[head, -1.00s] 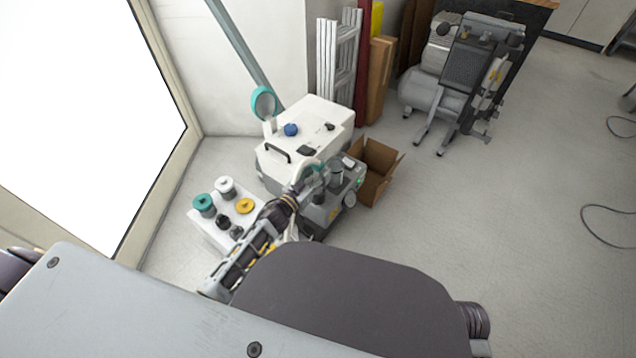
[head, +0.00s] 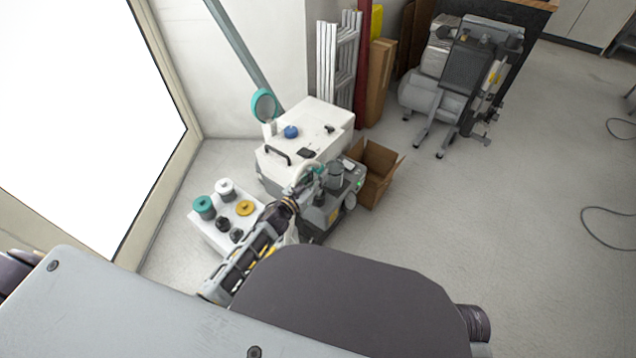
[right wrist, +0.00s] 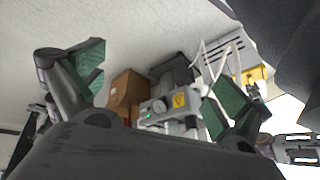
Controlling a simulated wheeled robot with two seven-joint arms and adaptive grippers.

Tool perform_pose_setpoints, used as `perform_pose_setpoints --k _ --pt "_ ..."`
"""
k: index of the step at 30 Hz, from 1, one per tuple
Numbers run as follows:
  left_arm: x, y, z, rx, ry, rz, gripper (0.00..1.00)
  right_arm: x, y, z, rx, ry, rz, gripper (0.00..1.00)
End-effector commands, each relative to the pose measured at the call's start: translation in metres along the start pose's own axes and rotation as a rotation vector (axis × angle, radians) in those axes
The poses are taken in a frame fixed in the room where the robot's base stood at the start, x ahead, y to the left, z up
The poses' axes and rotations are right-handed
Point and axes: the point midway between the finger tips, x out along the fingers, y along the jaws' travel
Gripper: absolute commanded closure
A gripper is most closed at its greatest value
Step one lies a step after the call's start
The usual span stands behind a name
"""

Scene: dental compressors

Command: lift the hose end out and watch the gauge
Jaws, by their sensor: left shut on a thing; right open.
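My left gripper (head: 306,181) is at the top of the small grey compressor unit (head: 318,217) in the head view. It is shut on what looks like the hose end (head: 319,169), a small teal piece by a pale curved hose. Whether the hose end is clear of the unit I cannot tell. A small round part (head: 350,202) on the unit's right side may be the gauge; its face is too small to read. My right gripper (right wrist: 160,88) is open and empty in the right wrist view, with the grey unit (right wrist: 178,112) beyond its fingers.
A white cabinet (head: 318,124) stands behind the unit, and an open cardboard box (head: 374,177) to its right. A white stand (head: 205,229) with several coloured knobs is at left. A larger compressor (head: 462,75) stands farther back. The floor at right is mostly clear.

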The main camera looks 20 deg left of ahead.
Motion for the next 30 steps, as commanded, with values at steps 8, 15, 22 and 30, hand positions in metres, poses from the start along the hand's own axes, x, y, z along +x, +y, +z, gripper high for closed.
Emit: perform_pose_setpoints --k 8,15,22,30 --pt "0.000 0.000 -0.003 0.001 0.000 0.000 1.00 -0.002 0.000 0.000 -0.001 -0.005 0.002 0.00" --pt "0.000 0.000 -0.015 0.002 0.000 0.000 1.00 -0.017 0.001 -0.003 -0.008 -0.027 0.014 0.00" --pt "0.000 -0.001 -0.035 0.002 0.000 0.000 1.00 -0.042 0.003 -0.013 -0.022 -0.060 0.040 0.00" --pt "0.000 -0.001 -0.055 0.001 0.000 0.000 1.00 -0.061 0.006 -0.014 -0.026 -0.104 0.065 0.00"
